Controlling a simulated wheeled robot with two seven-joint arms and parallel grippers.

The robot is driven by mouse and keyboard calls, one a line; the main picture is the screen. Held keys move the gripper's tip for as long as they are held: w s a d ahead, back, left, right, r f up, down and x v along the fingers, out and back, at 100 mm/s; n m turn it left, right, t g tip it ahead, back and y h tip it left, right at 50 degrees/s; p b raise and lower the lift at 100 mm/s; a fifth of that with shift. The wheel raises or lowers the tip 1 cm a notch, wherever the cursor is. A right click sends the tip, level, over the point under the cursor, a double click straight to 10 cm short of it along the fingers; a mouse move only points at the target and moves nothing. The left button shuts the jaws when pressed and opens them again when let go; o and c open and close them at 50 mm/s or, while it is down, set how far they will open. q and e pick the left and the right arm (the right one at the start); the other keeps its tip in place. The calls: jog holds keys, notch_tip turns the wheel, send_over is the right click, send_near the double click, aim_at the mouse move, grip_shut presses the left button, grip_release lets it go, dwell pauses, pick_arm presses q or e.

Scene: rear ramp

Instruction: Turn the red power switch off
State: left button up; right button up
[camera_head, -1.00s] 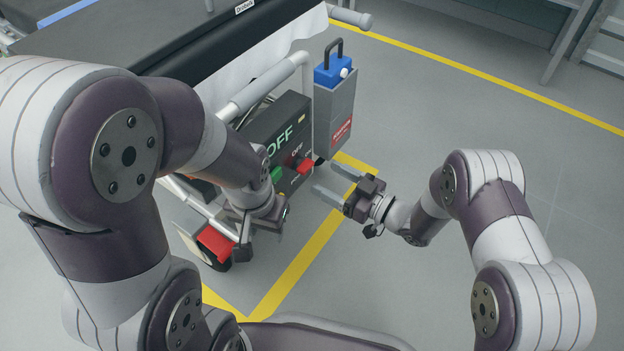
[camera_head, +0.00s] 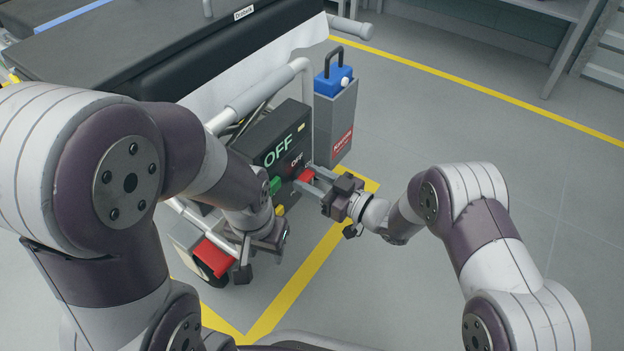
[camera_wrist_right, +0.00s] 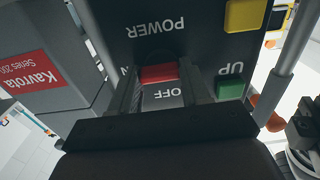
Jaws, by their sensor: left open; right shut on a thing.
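The red power switch (camera_head: 305,175) is on the front of a black control box (camera_head: 272,140) on the side of the bed frame. The right wrist view shows the red switch (camera_wrist_right: 158,73) between the fingers, with "POWER" and "OFF" lettering beside it, upside down. My right gripper (camera_head: 309,180) reaches in from the right and is shut on the switch; its fingers (camera_wrist_right: 162,92) flank it in the wrist view. The box's top reads "OFF" in pale green. My left gripper (camera_head: 265,256) is open and empty, low in front of the frame, left of the box.
A green button (camera_wrist_right: 230,88) and a yellow button (camera_wrist_right: 246,15) sit beside the switch. A grey holder (camera_head: 335,120) with a blue-topped item (camera_head: 333,82) stands right of the box. A red pedal (camera_head: 213,255) is near a wheel. Clear floor lies to the right.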

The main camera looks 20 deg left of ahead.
jog(key=shift+n, duration=0.3)
jog(key=n+p, duration=0.1)
jog(key=n, duration=0.2)
jog(key=shift+r+n, duration=0.1)
jog(key=shift+n, duration=0.3)
jog(key=n+p, duration=0.1)
jog(key=n, duration=0.3)
jog(key=shift+s+n, duration=0.1)
jog(key=shift+n, duration=0.2)
jog(key=n, duration=0.4)
jog(key=shift+s+n, duration=0.1)
jog(key=shift+n, duration=2.3)
jog(key=o, duration=1.1)
jog(key=shift+c, duration=0.2)
